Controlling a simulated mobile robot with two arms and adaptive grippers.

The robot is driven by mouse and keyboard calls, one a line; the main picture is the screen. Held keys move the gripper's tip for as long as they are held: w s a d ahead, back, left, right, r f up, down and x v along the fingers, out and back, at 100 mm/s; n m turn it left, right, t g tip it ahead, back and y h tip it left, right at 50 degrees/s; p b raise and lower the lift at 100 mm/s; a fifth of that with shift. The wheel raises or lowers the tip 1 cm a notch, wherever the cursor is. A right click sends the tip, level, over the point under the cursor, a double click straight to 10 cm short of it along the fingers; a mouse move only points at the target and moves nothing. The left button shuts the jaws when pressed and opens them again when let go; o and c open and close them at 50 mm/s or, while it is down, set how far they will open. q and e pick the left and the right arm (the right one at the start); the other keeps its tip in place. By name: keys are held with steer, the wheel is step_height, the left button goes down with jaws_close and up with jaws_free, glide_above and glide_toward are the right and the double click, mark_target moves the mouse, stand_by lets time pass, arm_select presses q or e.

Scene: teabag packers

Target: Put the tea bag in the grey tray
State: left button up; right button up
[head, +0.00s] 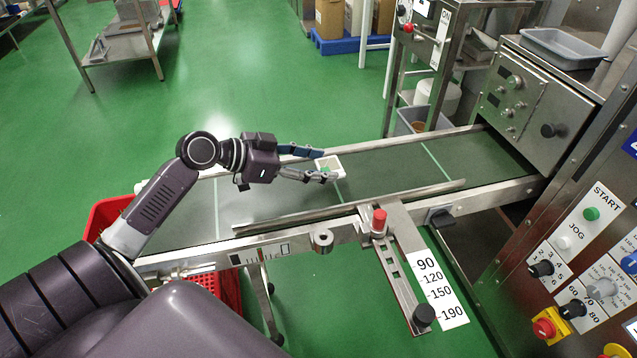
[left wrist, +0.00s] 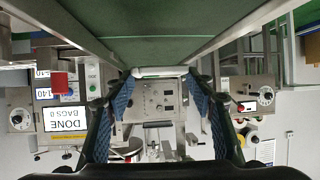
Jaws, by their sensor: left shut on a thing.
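The tea bag (head: 329,164) is a small, pale, flat square with a little green on it, over the conveyor belt. My left gripper (head: 326,166) is shut on it, with one blue-padded finger on each side. I cannot tell whether the tea bag touches the belt. In the left wrist view its pale edge (left wrist: 160,71) shows between the fingertips. The grey tray (head: 562,47) sits on top of the steel machine at the upper right, well away from the gripper; it looks empty. My right gripper is not in view.
The conveyor (head: 385,172) has low side rails and runs to the machine. A red knob (head: 379,220) stands at its near edge. A control panel (head: 590,235) is at the right. A grey bin (head: 408,120) stands behind the belt, and a red crate (head: 105,215) at the left.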

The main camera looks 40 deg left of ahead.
mark_target(318, 188)
arm_select(q)
step_height(318, 188, down, 4)
steer(key=shift+b, duration=0.4)
steer(key=shift+f, duration=0.35)
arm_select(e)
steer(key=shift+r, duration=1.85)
arm_select(q)
steer(key=shift+f, duration=0.1)
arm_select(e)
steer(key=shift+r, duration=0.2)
arm_select(q)
steer(key=o, duration=0.7)
steer(key=shift+c, duration=0.2)
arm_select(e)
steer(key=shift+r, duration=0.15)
